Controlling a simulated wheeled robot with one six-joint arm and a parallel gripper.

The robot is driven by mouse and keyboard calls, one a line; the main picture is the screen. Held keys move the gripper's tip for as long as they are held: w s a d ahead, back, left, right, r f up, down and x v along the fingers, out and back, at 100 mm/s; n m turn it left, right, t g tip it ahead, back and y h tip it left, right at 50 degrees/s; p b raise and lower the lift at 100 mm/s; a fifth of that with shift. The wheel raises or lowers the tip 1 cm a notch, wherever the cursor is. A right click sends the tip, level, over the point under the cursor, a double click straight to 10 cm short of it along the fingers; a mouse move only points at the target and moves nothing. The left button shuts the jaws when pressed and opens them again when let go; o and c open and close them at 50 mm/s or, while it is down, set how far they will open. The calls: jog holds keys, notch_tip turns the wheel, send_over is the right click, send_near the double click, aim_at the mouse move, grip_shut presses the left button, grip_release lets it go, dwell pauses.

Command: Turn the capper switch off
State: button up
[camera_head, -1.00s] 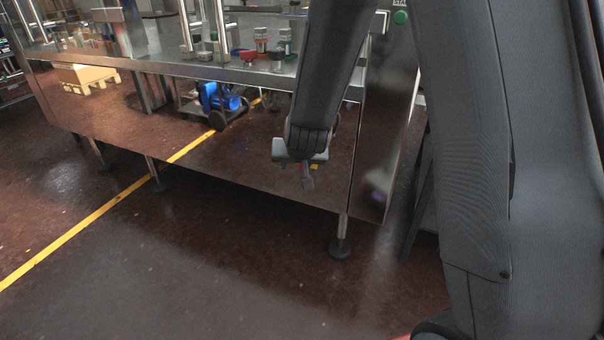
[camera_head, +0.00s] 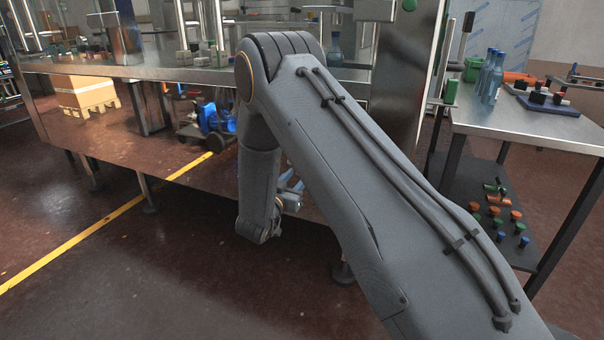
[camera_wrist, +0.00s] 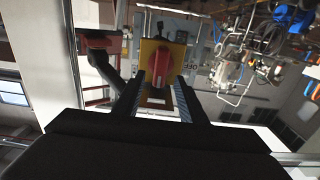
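A steel side table (camera_head: 560,128) on the right holds blue bottles (camera_head: 490,76), with a lower shelf of coloured parts. A green button (camera_head: 408,5) is high on the machine. The floor at front left, with a yellow line (camera_head: 100,220), is clear.

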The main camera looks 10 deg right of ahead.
jog(key=x, duration=0.4)
jog(key=shift+w+d, duration=0.2)
jog(key=shift+w, duration=0.1)
grip_shut()
